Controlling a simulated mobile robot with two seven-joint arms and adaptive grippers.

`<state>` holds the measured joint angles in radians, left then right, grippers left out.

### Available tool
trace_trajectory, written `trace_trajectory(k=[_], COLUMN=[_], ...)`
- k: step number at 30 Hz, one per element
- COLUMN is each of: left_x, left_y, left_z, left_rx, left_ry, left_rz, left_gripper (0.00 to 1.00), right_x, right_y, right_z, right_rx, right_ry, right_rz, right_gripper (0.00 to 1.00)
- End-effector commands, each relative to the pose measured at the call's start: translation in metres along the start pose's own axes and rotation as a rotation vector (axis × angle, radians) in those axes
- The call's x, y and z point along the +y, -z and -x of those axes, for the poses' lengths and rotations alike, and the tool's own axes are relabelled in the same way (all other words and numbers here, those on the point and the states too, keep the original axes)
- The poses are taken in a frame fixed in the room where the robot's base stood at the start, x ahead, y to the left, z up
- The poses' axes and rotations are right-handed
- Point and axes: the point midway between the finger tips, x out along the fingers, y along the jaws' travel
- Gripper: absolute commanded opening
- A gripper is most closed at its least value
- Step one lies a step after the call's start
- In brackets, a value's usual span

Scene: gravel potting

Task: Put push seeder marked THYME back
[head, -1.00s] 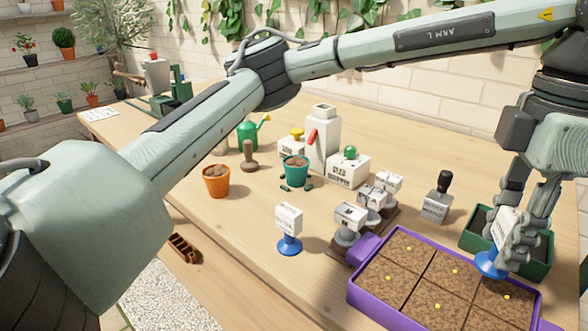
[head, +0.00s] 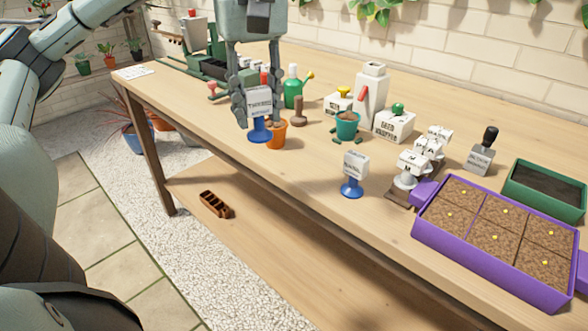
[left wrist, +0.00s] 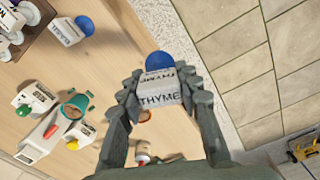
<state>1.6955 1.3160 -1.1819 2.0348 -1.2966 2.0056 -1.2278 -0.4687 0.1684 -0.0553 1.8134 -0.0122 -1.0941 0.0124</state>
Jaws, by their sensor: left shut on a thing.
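The push seeder marked THYME (head: 260,103) is a white block with a blue round foot, and its label also reads in the left wrist view (left wrist: 160,97). Several white seeders (head: 425,152) stand on a dark rack left of the purple tray. My right gripper is not in view.
A purple tray (head: 422,232) of soil cells with yellow seeds sits at the right, with a green tray (head: 515,190) behind it. An orange pot (head: 276,135), a teal pot (head: 347,124), a brown stamp (head: 299,110) and a seed hopper box (head: 393,126) stand on the table.

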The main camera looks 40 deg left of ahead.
Motion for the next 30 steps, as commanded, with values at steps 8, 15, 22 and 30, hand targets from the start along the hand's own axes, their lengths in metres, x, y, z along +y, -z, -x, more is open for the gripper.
trace_trajectory(k=[8,15,22,30], left_x=[0.022,0.069,0.102,0.107], left_y=[0.007,0.014,0.019,0.021], left_z=[-0.023,-0.045,-0.066,-0.091], left_rx=[-0.003,-0.002,-0.001,0.001], left_ry=[0.003,0.003,0.002,0.004], left_rz=[-0.033,-0.031,-0.029,-0.027], left_gripper=[0.12,0.12,0.12,0.12], right_x=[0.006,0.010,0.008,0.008], right_y=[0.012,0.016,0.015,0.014], right_z=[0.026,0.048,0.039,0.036], right_rx=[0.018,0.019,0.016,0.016], right_ry=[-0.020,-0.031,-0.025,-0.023], right_rz=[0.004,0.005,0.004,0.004], right_gripper=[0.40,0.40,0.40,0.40])
